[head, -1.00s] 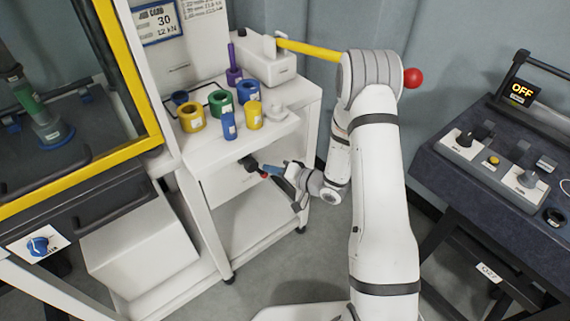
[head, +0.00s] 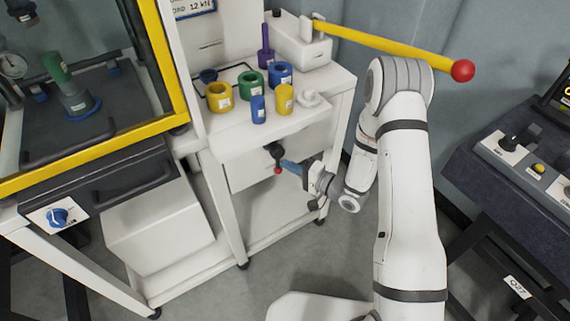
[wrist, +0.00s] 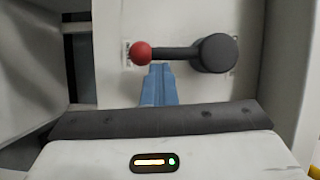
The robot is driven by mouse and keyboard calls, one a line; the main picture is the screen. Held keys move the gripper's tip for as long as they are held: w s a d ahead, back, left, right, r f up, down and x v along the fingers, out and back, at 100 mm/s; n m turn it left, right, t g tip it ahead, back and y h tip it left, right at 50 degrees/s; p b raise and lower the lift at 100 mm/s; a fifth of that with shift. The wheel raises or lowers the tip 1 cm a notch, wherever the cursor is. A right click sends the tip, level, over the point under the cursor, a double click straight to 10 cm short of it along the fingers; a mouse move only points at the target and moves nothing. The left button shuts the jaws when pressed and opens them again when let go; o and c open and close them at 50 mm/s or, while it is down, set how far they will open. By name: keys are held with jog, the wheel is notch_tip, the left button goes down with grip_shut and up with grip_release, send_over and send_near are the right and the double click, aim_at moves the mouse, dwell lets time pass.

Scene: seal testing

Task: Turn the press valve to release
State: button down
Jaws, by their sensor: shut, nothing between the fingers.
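The press valve is a dark round hub with a short lever ending in a red ball. It is on the white front panel below the shelf. In the wrist view, the hub (wrist: 214,53) is at right and the lever points level to the left, to the red ball (wrist: 140,53). In the head view, the red ball (head: 278,171) shows below the dark hub (head: 275,150). My gripper (wrist: 159,68) is shut and empty, its blue fingertips just below the lever beside the ball. I cannot tell whether they touch it. It also shows in the head view (head: 284,163).
The shelf (head: 232,140) above holds several coloured rings and cylinders. A yellow bar (head: 390,45) with a red end ball reaches out above my arm. A yellow-framed press enclosure (head: 95,148) with a blue knob (head: 57,216) stands at left. A dark control desk (head: 480,190) is at right.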

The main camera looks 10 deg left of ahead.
dwell(0.4)
jog(key=v, duration=1)
jog(key=shift+f, duration=0.25)
